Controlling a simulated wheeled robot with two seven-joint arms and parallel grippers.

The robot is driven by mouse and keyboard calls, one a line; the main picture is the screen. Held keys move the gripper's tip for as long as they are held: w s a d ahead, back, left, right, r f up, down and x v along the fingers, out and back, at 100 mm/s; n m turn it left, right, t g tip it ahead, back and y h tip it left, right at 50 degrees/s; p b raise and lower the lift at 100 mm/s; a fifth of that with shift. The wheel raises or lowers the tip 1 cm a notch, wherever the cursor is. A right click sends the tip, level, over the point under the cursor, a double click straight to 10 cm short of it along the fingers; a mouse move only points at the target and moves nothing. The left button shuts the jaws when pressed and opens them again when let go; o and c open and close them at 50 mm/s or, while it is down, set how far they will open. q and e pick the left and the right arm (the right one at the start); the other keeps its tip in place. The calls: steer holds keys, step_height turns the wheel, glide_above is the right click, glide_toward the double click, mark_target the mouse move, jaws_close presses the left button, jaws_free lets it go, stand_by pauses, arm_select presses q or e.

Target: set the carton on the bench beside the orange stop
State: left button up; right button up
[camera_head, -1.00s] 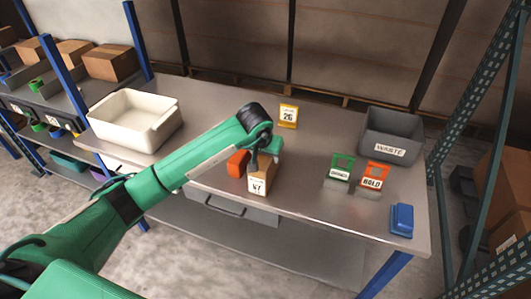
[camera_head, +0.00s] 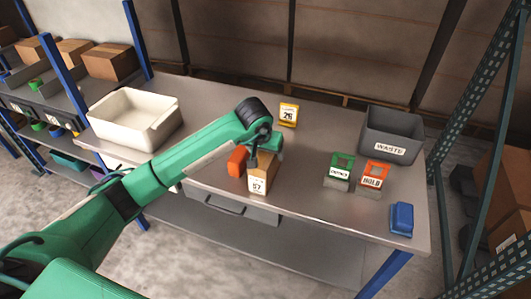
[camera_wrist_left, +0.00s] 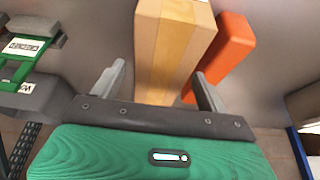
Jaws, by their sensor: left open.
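The brown carton (camera_head: 262,176) stands on the bench (camera_head: 310,186) near its front edge, its label facing forward. The orange stop (camera_head: 237,162) is close beside it on the left; any gap between them is too small to tell. My left gripper (camera_head: 258,156) is just above and behind the carton. In the left wrist view the gripper (camera_wrist_left: 160,88) is open, its fingers apart on either side of the carton (camera_wrist_left: 172,45). The orange stop (camera_wrist_left: 228,50) lies alongside the carton there, near one finger. My right gripper is not in view.
A white bin (camera_head: 135,118) stands at the bench's left. A yellow numbered sign (camera_head: 288,114) is behind. At the right are green (camera_head: 339,172) and orange HOLD (camera_head: 373,180) signs, a grey WASTE bin (camera_head: 391,133) and a blue object (camera_head: 401,219). The bench between is clear.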

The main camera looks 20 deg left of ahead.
arm_select(q)
steer(key=b+v, duration=0.1)
steer(key=v, duration=0.8)
steer(key=shift+s+r, duration=0.1)
steer(key=shift+r, duration=0.3)
steer(key=shift+s+r, duration=0.2)
steer(key=shift+r, duration=0.15)
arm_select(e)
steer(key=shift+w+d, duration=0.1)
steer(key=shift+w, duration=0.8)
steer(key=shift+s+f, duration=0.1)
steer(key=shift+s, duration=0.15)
